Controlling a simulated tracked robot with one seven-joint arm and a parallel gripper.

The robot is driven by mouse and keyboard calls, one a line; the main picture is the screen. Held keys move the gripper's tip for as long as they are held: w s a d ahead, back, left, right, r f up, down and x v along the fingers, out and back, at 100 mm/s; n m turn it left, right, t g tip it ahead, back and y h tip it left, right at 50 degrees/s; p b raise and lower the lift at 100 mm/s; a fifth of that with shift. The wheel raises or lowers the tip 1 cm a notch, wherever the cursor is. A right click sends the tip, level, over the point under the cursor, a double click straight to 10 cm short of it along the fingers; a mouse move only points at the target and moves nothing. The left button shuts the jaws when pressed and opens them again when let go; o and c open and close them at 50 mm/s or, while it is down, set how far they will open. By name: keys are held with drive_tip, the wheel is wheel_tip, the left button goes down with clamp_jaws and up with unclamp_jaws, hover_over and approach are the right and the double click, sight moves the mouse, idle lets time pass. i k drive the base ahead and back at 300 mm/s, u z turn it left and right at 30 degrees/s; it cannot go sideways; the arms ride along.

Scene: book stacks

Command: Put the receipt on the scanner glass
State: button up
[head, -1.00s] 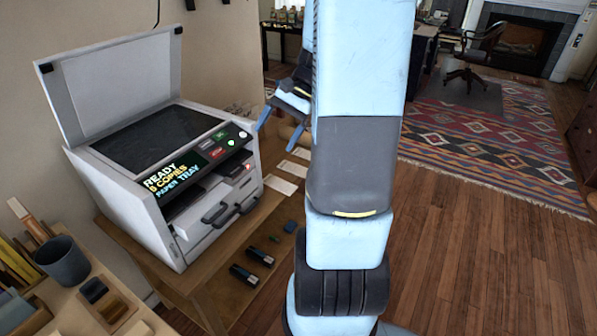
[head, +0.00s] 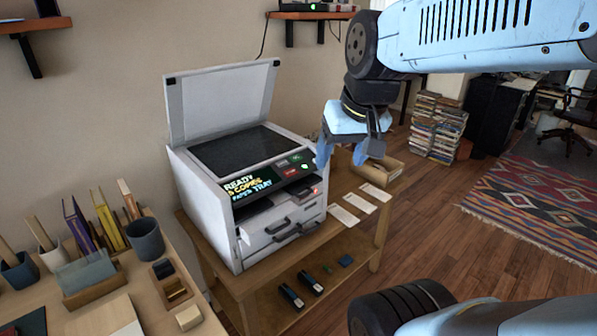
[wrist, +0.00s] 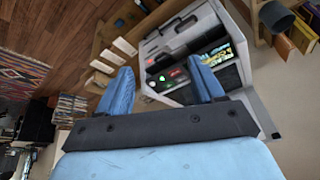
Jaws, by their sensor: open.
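The scanner (head: 290,215) stands on a wooden table with its lid (head: 225,100) raised. Its dark glass (head: 240,150) is bare. Several pale paper slips (head: 343,215) lie on the table to the right of the scanner; I cannot tell which is the receipt. They also show in the wrist view (wrist: 124,46). My gripper (head: 341,160) is open and empty, above the table just right of the scanner and behind the slips. In the wrist view its spread fingers (wrist: 160,66) point toward the scanner's control panel (wrist: 175,80).
An open box (head: 380,168) sits at the table's far end. Dark small items (head: 300,288) lie on the lower shelf. A desk at left holds a grey cup (head: 146,238) and upright books. Stacks of books (head: 437,125) stand on the floor behind.

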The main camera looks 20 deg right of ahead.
sight(259, 143)
drive_tip(key=k, duration=1.2)
drive_tip(key=z, duration=0.7)
drive_tip(key=i, duration=1.75)
drive_tip(key=u, duration=0.8)
